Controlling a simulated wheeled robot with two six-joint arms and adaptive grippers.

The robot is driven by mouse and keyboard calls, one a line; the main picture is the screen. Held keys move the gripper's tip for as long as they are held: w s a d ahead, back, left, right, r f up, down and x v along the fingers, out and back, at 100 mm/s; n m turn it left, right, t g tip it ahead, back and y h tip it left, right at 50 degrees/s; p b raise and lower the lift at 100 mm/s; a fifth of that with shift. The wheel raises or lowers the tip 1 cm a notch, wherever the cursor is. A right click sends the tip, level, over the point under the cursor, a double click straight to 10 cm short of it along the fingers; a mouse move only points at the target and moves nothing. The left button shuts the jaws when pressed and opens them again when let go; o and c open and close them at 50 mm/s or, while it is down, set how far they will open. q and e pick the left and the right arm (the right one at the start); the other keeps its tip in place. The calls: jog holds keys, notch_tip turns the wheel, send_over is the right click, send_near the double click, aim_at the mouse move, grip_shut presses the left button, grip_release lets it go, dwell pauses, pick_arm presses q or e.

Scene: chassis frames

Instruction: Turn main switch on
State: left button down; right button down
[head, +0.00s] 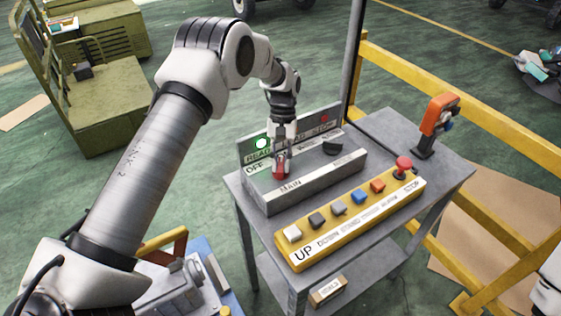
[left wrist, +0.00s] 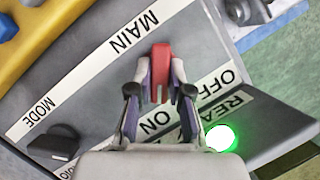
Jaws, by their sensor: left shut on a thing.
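The grey control box (head: 315,185) labelled MAIN stands on a metal cart. Its red main switch (head: 280,168) sits between the OFF and ON labels. My left gripper (head: 281,160) reaches down from above and is shut on this switch. In the left wrist view the red switch (left wrist: 161,62) shows between the two fingers (left wrist: 161,88), its end toward the MAIN label. OFF and ON lie on either side of the gripper. A green lamp (head: 261,143) beside READY glows, also in the left wrist view (left wrist: 220,137). My right gripper is out of view.
A black mode knob (head: 332,146) sits right of the switch. A yellow button panel (head: 350,220) with several coloured buttons and a red stop button (head: 404,165) lies in front. An orange device (head: 438,118) stands at the cart's back right. Yellow railing (head: 440,95) runs behind the cart.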

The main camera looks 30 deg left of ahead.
pick_arm(q)
jog(key=shift+s+d+f+m+y, duration=0.15)
jog(key=shift+m+y, duration=0.15)
jog(key=shift+m, duration=0.4)
jog(key=c, duration=1.1)
grip_release()
jog(key=v, duration=1.2)
jog(key=shift+w, duration=0.25)
